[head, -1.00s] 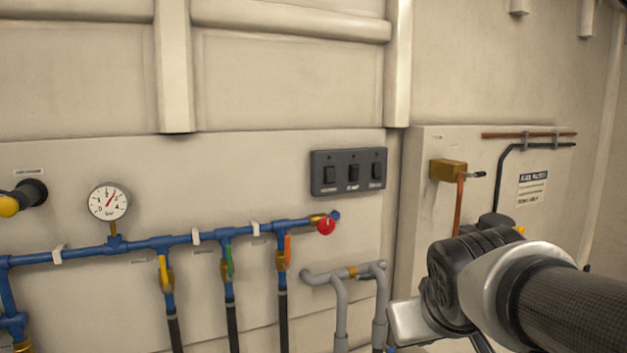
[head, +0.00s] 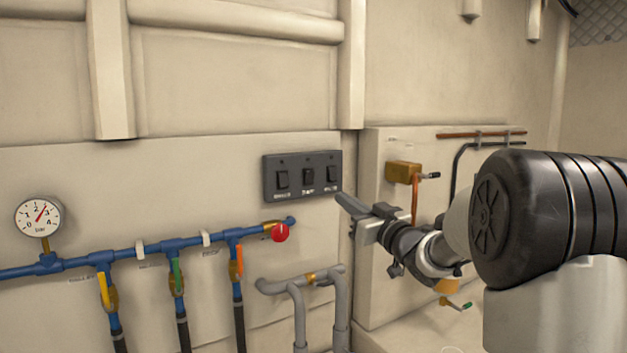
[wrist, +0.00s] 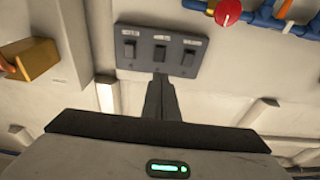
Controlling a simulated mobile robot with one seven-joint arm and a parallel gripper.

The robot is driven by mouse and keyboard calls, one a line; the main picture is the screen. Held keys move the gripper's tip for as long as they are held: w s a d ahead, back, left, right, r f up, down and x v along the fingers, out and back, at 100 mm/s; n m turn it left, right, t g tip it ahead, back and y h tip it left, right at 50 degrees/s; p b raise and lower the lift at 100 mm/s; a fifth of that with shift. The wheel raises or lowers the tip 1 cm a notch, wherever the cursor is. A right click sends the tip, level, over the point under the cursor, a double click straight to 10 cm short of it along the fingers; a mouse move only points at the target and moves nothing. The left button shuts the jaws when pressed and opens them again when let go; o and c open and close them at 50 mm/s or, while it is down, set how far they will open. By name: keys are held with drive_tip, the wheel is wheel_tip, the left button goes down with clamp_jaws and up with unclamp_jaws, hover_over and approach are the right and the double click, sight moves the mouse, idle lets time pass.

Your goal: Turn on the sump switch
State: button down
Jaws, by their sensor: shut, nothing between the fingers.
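A dark grey switch panel (head: 302,158) with three black rocker switches in a row is fixed to the pale wall. The middle rocker (head: 308,177) has a blurred label that looks like SUMP; I cannot tell its on or off position. My gripper (head: 341,198) is shut and empty, just below and right of the panel in the head view. In the wrist view the panel (wrist: 130,32) appears upside down, and my closed fingertips (wrist: 161,78) point at its middle rocker (wrist: 160,53). They look apart from it.
Blue pipes (head: 150,248) with a red knob (head: 280,232) and several coloured levers run below and left of the panel. A pressure gauge (head: 39,216) sits at the left. A brass box (head: 403,172) is at the right. Grey pipes (head: 300,285) stand below. The wall above the panel is clear.

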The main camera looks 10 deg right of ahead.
sight(309, 175)
idle(0.3)
drive_tip(key=p+x, duration=0.3)
drive_tip(key=x, duration=1.1)
drive_tip(key=shift+a+p, duration=0.1)
drive_tip(key=shift+p, duration=0.25)
